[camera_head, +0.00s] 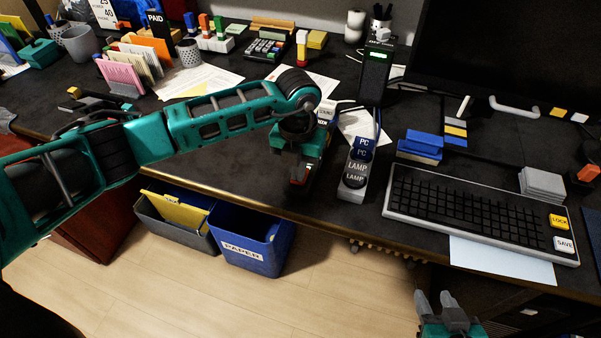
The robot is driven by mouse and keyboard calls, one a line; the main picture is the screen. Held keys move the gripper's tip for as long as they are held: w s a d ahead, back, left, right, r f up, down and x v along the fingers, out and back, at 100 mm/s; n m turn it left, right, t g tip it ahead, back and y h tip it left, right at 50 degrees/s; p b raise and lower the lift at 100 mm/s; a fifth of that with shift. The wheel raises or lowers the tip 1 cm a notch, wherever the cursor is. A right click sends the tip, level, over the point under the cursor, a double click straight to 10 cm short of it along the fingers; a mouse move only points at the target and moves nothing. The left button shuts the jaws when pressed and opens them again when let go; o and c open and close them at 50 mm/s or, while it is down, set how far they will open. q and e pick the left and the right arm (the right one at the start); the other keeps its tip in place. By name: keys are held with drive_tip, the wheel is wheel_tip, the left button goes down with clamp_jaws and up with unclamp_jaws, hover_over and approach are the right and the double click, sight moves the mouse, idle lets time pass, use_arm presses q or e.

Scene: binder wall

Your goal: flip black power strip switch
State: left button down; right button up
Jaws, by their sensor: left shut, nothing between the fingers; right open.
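My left gripper (297,186) is shut and empty, pointing down near the table's front edge. Just behind and right of it, a dark strip-like body (321,150) is partly hidden by the gripper; it looks like the black power strip, with white plugs (327,110) at its far end. Its switch is hidden, and I cannot tell whether the gripper touches it. To the right is a white strip (350,194) with plugs labelled PC and LAMP. My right gripper (435,299) is open and empty, low in front of the desk.
A black box with a green display (374,72) stands behind the strips. Blue and yellow blocks (420,146) and a keyboard (470,210) lie to the right. A blue PAPER bin (250,249) and a grey bin (172,236) stand below the desk edge.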

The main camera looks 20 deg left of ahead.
use_arm(q)
wheel_tip(320, 180, up, 7)
drive_tip(key=p, duration=0.5)
idle(0.5)
drive_tip(key=shift+f, duration=0.1)
